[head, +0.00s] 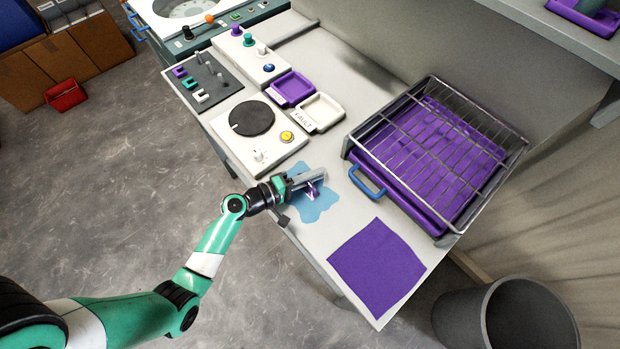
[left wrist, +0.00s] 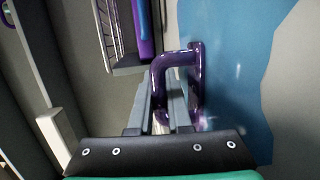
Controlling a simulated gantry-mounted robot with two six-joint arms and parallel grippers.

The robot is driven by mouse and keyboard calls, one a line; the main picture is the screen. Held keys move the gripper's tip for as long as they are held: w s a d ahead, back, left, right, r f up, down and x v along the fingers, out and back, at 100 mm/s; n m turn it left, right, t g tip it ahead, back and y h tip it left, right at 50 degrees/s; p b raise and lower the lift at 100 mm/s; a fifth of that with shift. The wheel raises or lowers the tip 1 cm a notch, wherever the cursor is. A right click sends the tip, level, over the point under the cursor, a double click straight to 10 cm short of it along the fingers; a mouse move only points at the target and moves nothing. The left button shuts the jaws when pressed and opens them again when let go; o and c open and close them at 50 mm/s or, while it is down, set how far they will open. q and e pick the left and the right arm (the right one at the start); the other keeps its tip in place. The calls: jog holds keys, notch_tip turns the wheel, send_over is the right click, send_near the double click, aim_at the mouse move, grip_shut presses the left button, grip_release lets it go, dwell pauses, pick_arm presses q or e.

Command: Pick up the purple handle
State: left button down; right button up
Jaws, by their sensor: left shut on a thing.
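The purple handle (head: 313,190) is a glossy U-shaped piece at the blue puddle (head: 316,209) near the bench's front edge. My left gripper (head: 316,181) comes in from the left, low over the puddle, and is shut on the handle. In the left wrist view the handle (left wrist: 195,88) sits at the ends of the grey fingers (left wrist: 164,100), its loop curving toward the camera. The fingers hide part of it. Whether it touches the bench or is clear of it, I cannot tell. My right gripper is not in view.
A wire rack over a purple tray (head: 362,157), with a blue handle (head: 367,183), stands to the right. A purple cloth (head: 378,266) lies nearer. A hotplate (head: 252,118) and small purple (head: 292,88) and white (head: 319,112) trays stand behind. A grey bin (head: 510,315) stands lower right.

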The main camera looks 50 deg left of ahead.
aim_at(309, 194)
pick_arm(q)
jog(key=shift+r+p, duration=0.4)
jog(key=shift+r, duration=0.25)
jog(key=r, duration=0.1)
jog(key=r+p, duration=0.2)
jog(key=shift+s+d, duration=0.15)
jog(key=shift+s, duration=0.1)
jog(key=s+d+r+p, duration=0.2)
jog(key=s+d+r, duration=0.1)
jog(key=s, duration=0.3)
jog(key=s+d+r+p, duration=0.3)
jog(key=s+r, duration=0.2)
jog(key=shift+s+d+r, duration=0.35)
